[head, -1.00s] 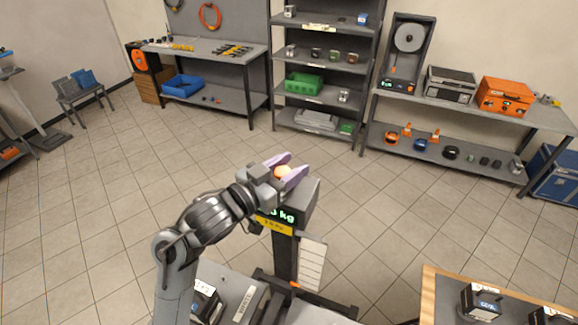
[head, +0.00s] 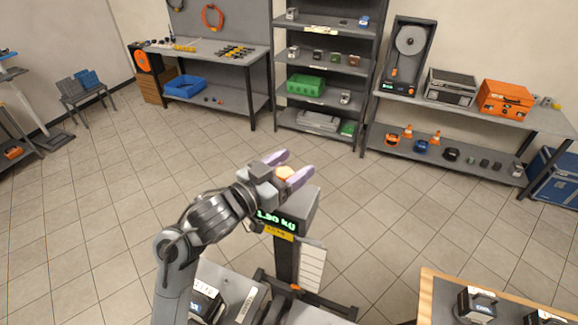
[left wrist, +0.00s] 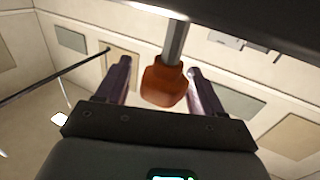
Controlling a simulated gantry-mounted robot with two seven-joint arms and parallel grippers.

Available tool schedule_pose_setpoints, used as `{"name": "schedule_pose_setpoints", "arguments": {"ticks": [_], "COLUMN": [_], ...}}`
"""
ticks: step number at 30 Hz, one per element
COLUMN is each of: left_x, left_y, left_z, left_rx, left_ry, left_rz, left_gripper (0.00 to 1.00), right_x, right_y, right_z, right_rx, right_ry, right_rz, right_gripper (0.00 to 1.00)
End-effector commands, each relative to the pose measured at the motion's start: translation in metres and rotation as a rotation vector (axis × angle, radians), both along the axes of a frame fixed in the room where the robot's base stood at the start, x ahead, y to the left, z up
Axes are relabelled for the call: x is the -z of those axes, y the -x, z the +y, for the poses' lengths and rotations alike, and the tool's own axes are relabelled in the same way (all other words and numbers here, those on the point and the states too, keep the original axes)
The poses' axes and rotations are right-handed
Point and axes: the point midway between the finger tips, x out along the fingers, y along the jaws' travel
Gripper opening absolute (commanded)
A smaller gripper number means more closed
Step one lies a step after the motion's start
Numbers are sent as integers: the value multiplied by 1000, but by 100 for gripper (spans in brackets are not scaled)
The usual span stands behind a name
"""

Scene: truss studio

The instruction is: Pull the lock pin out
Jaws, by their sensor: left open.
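An orange-red knob on a grey metal shaft, which looks like the lock pin's handle (left wrist: 165,84), shows between my fingers in the left wrist view. In the head view it is a small pale-orange shape (head: 286,173). My left gripper (head: 298,163) is open, its two purple fingers on either side of the knob with visible gaps. The fingers also show in the left wrist view (left wrist: 159,67). The far end of the shaft is hidden by a dark edge. My right gripper is not seen.
A dark post with a green readout (head: 277,219) stands under and beside my left gripper. A wood-edged table (head: 428,300) is at the lower right. A workbench (head: 215,50), shelves (head: 318,68) and another bench (head: 540,115) line the back. The tiled floor between is clear.

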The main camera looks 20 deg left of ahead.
Motion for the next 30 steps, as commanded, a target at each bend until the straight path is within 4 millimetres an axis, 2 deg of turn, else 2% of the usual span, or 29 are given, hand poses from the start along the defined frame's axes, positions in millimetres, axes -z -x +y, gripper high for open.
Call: {"name": "schedule_pose_setpoints", "arguments": {"ticks": [5,8,21,30], "left_x": [1,2,1,0], "left_y": [6,16,81,98], "left_z": [4,8,38,46], "left_rx": [-1,-1,-2,0], "left_ry": [-3,-4,-4,-1], "left_rz": [1,-1,-1,0], "left_gripper": [67,67,67,67], "right_x": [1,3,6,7], "right_y": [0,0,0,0], "right_z": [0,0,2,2], "right_rx": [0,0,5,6], "right_ry": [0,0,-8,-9], "right_rz": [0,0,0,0], "right_gripper": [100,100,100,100]}}
